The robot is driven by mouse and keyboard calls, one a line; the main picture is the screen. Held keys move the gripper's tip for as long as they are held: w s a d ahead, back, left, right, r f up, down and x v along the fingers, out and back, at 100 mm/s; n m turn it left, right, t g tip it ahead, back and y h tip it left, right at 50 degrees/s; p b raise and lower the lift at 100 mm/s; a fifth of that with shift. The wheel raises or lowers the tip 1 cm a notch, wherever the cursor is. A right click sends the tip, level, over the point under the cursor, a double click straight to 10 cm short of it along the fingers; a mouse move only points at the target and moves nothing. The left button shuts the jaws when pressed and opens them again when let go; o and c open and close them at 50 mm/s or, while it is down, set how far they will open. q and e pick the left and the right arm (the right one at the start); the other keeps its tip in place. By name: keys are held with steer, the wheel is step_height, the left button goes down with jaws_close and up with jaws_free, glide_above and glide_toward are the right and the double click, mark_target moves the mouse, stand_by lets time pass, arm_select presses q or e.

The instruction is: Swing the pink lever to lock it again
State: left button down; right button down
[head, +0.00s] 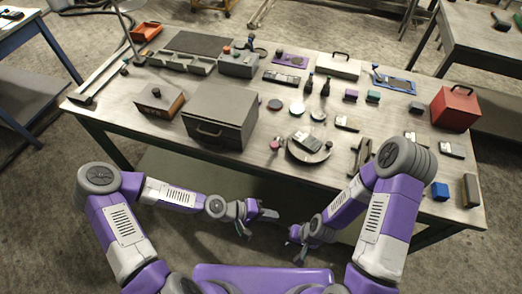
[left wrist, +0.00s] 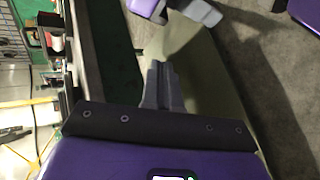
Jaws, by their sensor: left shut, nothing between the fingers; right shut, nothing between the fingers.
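A small pink knob (head: 274,144) shows at the left edge of a round grey disc (head: 322,156) near the table's front edge. I take it for the pink lever, but it is too small to make out its arm or its lock position. A grey block lies on the disc. My left gripper (head: 268,214) is shut and empty, in front of the table edge and apart from the knob. Its closed fingers also show in the left wrist view (left wrist: 162,82). My right gripper (head: 295,245) is shut and empty, lower and further right, also clear of the table.
A dark grey box (head: 222,112) with a handle stands left of the disc. A red box (head: 455,107) stands at the right. Several small blocks and discs lie between. A purple plate (head: 290,60) with a pinkish knob lies at the back. The front edge holds a dark bracket (head: 361,155).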

arm_select(q)
steer(key=w+a+r+n+t+h+b, duration=0.1)
steer(key=w+a+r+n+t+b, duration=0.1)
steer(key=w+a+r+t+b, duration=0.3)
steer(key=w+a+r+t, duration=0.3)
steer(key=w+a+r, duration=0.4)
steer(key=w+a, duration=0.2)
steer(key=shift+w+a+r+t+h, duration=0.15)
steer(key=shift+a+r+t+h, duration=0.25)
steer(key=shift+a, duration=0.35)
steer(key=b+x, duration=0.2)
steer(key=x, duration=0.7)
steer(key=shift+w+d+f, duration=0.1)
steer(key=shift+d, duration=0.25)
steer(key=d, duration=0.2)
steer(key=d+b, duration=0.1)
steer(key=shift+f, duration=0.25)
steer(key=shift+d, duration=0.55)
steer(key=shift+d+f+n+b, duration=0.1)
steer(key=shift+d+n+b, duration=0.1)
steer(key=shift+n+b, duration=0.1)
